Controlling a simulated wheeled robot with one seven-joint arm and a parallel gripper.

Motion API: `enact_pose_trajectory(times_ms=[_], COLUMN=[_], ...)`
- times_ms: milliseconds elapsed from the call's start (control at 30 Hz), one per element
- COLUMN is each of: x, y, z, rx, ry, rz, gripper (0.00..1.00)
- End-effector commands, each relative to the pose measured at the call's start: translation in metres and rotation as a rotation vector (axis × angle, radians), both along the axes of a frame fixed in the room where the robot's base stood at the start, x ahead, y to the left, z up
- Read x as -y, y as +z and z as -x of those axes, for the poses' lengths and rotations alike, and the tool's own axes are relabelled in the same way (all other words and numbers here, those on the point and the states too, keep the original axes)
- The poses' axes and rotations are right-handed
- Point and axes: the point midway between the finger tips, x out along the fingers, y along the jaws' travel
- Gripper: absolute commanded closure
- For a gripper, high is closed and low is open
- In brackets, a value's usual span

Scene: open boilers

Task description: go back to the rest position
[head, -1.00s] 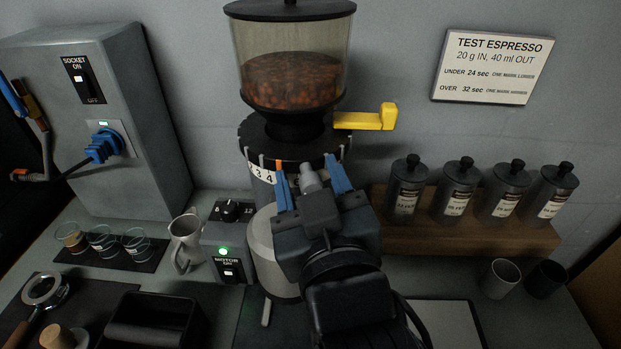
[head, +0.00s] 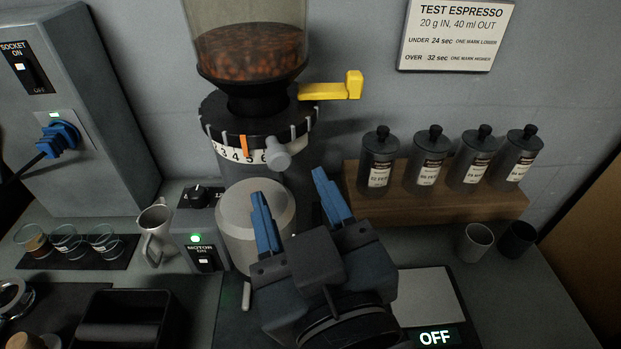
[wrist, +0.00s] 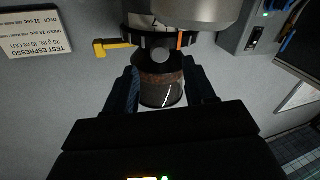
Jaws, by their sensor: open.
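My gripper (head: 291,185) is open and empty, its two blue fingers pointing up and away in front of the coffee grinder. The grinder's numbered dial collar (head: 258,142), with an orange mark and a grey knob (head: 277,157), is behind and above the fingertips, apart from them in the picture. In the wrist view, which is upside down, the bean hopper (wrist: 160,88) shows between the open fingers. In the head view the hopper (head: 252,45) holds brown beans, and a yellow lever (head: 335,88) sticks out to the right below it.
A motor switch box (head: 203,252) with a green light and a jug (head: 154,232) stand left of the grinder. Lidded canisters (head: 427,160) stand on a wooden shelf at right. Two cups and a scale (head: 425,297) reading OFF are below. The socket box (head: 75,110) is at left.

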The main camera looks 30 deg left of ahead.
Motion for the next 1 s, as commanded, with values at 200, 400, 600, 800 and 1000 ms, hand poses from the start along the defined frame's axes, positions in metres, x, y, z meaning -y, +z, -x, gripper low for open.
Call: enact_pose_trajectory(times_ms=[200, 400, 600, 800, 1000], x=[0.001, 0.035, 0.107, 0.179, 0.245], y=[-0.001, -0.030, -0.081, -0.121, -0.148], z=[0.000, -0.002, 0.008, 0.037, 0.081], rx=[-0.002, -0.053, -0.139, -0.208, -0.261], ry=[-0.002, -0.074, -0.226, -0.385, -0.536], rz=[0.000, -0.017, -0.054, -0.085, -0.100], gripper=[0.46, 0.46, 0.46, 0.46, 0.46])
